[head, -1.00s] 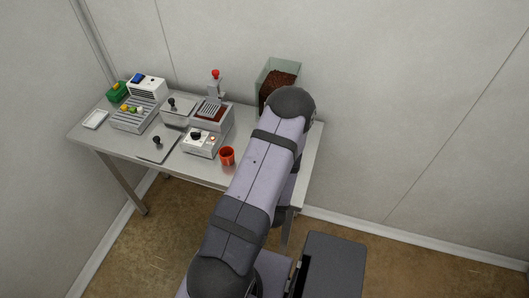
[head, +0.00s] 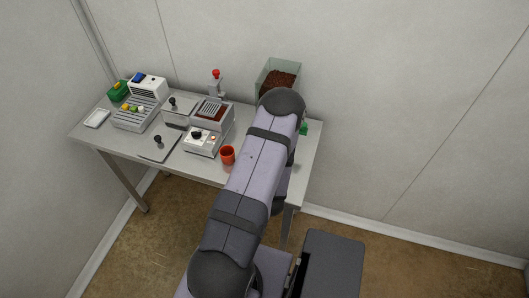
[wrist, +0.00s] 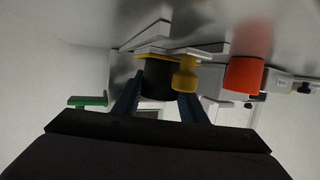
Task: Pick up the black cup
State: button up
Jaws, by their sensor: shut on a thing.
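The black cup (wrist: 158,80) shows in the wrist view between the two dark blue fingers of my gripper (wrist: 157,108). The fingers are shut on its sides. A yellow piece (wrist: 186,76) is beside the cup, partly in front of the right finger's tip, and a yellow strip runs along the cup's far end. I cannot tell whether the cup touches the table. In the head view my arm hides the cup and the gripper.
A red cup (head: 227,155) stands near the table's front edge, left of my arm; it also shows in the wrist view (wrist: 243,75). A dial box (head: 201,142), several machines and a glass bin of brown granules (head: 278,80) stand on the table (head: 185,163). A green thing (head: 304,128) is right of my arm.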

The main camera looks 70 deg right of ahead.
jog(key=shift+r, duration=0.1)
notch_tip(320, 180, up, 10)
jog(key=b, duration=0.1)
dwell(0.8)
